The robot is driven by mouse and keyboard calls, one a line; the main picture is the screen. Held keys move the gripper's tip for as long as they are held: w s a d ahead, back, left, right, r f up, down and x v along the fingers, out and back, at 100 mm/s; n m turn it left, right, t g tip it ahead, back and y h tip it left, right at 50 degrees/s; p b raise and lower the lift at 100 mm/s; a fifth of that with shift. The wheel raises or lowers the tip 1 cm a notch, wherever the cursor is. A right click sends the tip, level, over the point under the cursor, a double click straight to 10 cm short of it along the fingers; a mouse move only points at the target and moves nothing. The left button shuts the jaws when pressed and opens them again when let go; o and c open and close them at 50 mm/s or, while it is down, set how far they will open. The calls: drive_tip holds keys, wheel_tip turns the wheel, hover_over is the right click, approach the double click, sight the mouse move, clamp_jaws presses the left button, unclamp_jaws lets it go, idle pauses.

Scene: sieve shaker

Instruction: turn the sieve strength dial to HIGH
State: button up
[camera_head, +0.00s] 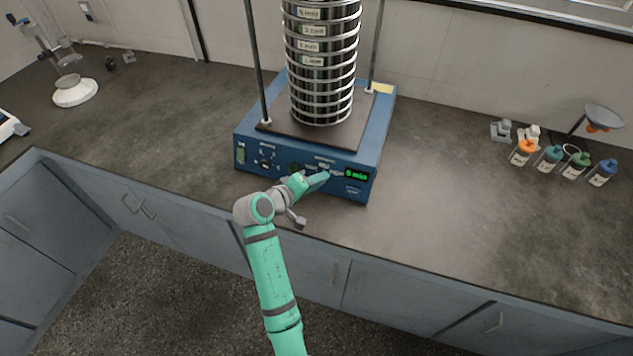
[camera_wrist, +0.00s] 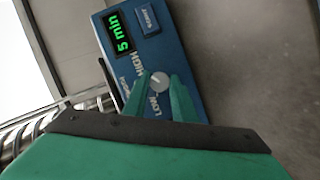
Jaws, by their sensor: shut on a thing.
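The blue sieve shaker (camera_head: 378,140) stands on the counter with its front panel facing me. The sieve strength dial (camera_wrist: 160,80) is a small grey round knob, with the printed words LOW and HIGH beside it in the wrist view. My gripper (camera_head: 321,178) reaches the right part of the panel and hides the dial in the head view. In the wrist view its two green fingers stand on either side of the dial, shut on it. I cannot tell clearly which way the dial's mark points.
A green display (camera_wrist: 122,33) reading 5 min and a blue button (camera_wrist: 147,18) lie close to the dial. A tall sieve stack (camera_head: 322,60) stands between two rods on the shaker. Several small bottles (camera_head: 548,158) stand at the right. The counter between is clear.

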drive_tip(key=shift+m, duration=0.4)
drive_tip(key=o, duration=1)
drive_tip(key=shift+o, duration=0.2)
drive_tip(key=shift+s+a+r, duration=0.1)
drive_tip(key=v, duration=1)
drive_tip(key=shift+s+r, duration=0.25)
drive_tip(key=shift+r, duration=0.05)
drive_tip(key=shift+a, duration=0.1)
